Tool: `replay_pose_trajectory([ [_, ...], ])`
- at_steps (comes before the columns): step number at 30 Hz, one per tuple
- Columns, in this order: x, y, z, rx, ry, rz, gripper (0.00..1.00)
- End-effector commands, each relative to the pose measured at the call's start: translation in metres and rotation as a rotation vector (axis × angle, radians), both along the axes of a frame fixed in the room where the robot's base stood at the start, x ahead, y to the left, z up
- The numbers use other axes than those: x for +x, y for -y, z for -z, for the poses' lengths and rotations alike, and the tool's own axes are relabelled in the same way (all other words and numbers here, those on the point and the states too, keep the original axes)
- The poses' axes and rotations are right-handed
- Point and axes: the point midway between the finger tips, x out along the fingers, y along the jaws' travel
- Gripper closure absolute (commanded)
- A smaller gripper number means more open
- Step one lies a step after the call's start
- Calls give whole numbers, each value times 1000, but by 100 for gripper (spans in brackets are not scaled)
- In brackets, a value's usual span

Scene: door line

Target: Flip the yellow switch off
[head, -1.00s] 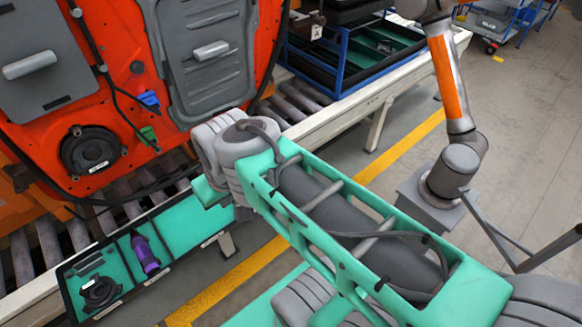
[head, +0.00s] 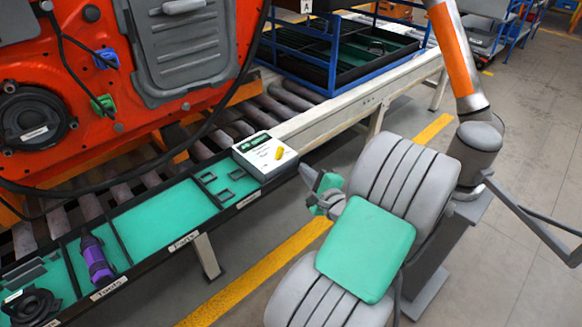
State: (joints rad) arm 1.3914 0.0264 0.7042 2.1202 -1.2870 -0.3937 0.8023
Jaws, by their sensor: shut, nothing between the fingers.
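The yellow switch (head: 279,153) is a small lever on the top face of a white box (head: 258,159) with a green label. The box sits at the right end of the long black parts tray. The lever leans, but I cannot tell whether it is on or off. My gripper (head: 307,174) is just right of the box and a little below the switch in the picture, apart from the lever. It is shut and empty. My arm's grey and teal links hide part of the floor behind it.
The black tray with a teal liner (head: 165,215) runs along the roller conveyor and holds a purple tool (head: 96,259) and a black round part (head: 32,307). The orange door panel (head: 140,100) stands behind it. A blue-framed rack (head: 335,55) stands farther back.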

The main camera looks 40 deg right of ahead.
Motion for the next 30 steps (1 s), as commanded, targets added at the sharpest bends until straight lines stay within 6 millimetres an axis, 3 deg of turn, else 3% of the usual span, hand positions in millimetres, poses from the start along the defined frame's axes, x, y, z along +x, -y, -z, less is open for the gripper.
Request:
replay_pose_trajectory([
  [11, 9, 1, -1, -4, -3, -6, 100],
  [22, 76, 19, 9, -6, -4, -9, 100],
  [30, 97, 26, 11, -7, -4, -5, 100],
])
